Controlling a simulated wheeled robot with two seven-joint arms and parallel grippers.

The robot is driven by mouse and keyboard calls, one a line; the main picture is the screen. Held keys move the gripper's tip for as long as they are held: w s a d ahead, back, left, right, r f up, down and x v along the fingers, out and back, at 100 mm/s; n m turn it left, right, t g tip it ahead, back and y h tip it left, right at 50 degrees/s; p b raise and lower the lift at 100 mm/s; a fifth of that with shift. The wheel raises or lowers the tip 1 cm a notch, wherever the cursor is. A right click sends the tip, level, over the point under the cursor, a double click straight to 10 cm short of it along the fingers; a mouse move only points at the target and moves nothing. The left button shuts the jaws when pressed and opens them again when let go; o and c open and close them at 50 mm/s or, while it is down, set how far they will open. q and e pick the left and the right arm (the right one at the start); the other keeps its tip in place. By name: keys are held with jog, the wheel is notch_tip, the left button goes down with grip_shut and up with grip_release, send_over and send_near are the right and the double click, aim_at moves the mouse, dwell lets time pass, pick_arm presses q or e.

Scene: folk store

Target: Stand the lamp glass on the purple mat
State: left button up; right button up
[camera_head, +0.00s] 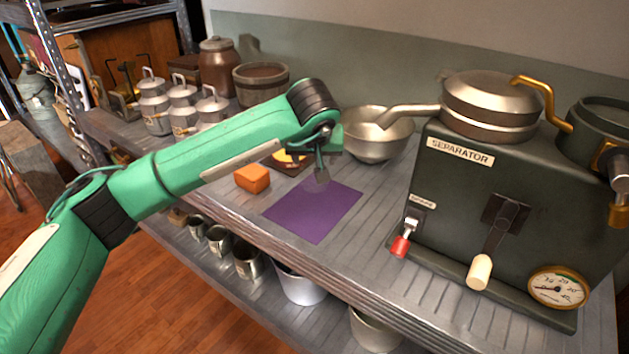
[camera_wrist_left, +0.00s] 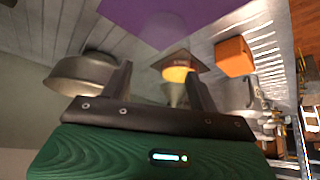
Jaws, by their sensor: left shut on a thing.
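The lamp glass (camera_head: 322,176) is a small, clear grey piece hanging below my left gripper (camera_head: 322,152). My left gripper is shut on it and holds it over the back edge of the purple mat (camera_head: 312,215). I cannot tell how far its lower end is from the mat. In the left wrist view the fingers (camera_wrist_left: 160,92) stand around the glass, whose see-through outline is faint. The purple mat also shows at the top of that view (camera_wrist_left: 125,12). The mat is flat and bare on the metal counter. My right gripper is not in view.
The green separator machine (camera_head: 450,190) stands to the right. Several metal cans (camera_head: 182,100) stand back left.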

pick_arm(q)
notch_tip(320, 180, down, 6)
jog(key=shift+r+b, duration=0.2)
jog(key=shift+b, duration=0.15)
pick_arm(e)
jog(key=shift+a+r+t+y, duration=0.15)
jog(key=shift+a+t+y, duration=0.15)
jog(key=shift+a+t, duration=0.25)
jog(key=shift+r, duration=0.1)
pick_arm(q)
jog(key=shift+f, duration=0.1)
jog(key=o, duration=1)
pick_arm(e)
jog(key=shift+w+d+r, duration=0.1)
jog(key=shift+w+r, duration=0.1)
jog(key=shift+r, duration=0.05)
pick_arm(q)
jog(key=shift+r, duration=0.35)
jog(key=p+v, duration=0.1)
jog(key=v, duration=1)
jog(key=shift+s+r, duration=0.25)
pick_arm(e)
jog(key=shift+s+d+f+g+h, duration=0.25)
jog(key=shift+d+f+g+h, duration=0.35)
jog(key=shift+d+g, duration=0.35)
